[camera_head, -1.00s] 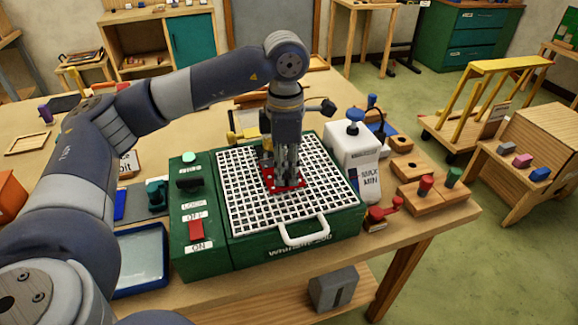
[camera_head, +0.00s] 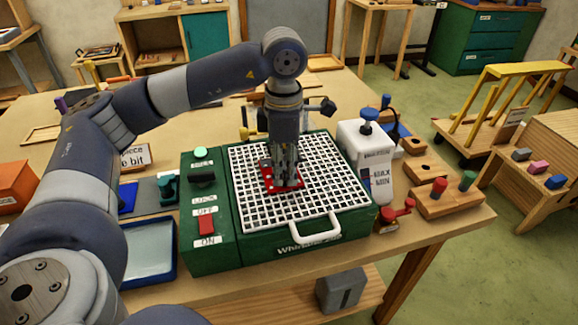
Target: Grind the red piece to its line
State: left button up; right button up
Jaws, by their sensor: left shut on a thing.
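The red piece (camera_head: 269,178) lies low over the white grid top of the green grinder (camera_head: 290,241). My left gripper (camera_head: 284,181) points straight down and is shut on the red piece, hiding part of it. I cannot tell whether the piece touches the grid. The line on the piece and the grinding bit are not visible. The grinder's left panel carries a green button (camera_head: 200,152), a black knob and a red switch (camera_head: 207,224) between the OFF and ON labels. My right gripper is not in view.
A white bottle (camera_head: 367,153) marked MAX and MIN stands right of the grid. Wooden blocks with red and green pegs (camera_head: 447,203) lie at the table's right end. A blue-rimmed tray (camera_head: 149,250) is left of the grinder. The grid's front half is clear.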

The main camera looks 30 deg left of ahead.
aim_at(299, 178)
pick_arm(q)
jog(key=shift+w+d, duration=0.1)
jog(key=shift+w, duration=0.1)
jog(key=shift+w+d, duration=0.75)
jog(key=shift+w, duration=0.2)
jog(key=shift+d, duration=0.1)
jog(key=shift+w+d+p, duration=0.35)
jog(key=shift+w+d, duration=0.45)
jog(key=shift+w, duration=0.3)
jog(key=shift+s+a, duration=0.1)
jog(key=shift+s+a+b, duration=0.35)
jog(key=shift+s+a, duration=0.5)
jog(key=shift+s, duration=0.15)
jog(key=shift+s+a, duration=0.1)
jog(key=shift+s+a+b, duration=0.4)
jog(key=shift+s+a, duration=0.4)
jog(key=shift+s, duration=0.2)
jog(key=shift+w+d, duration=0.15)
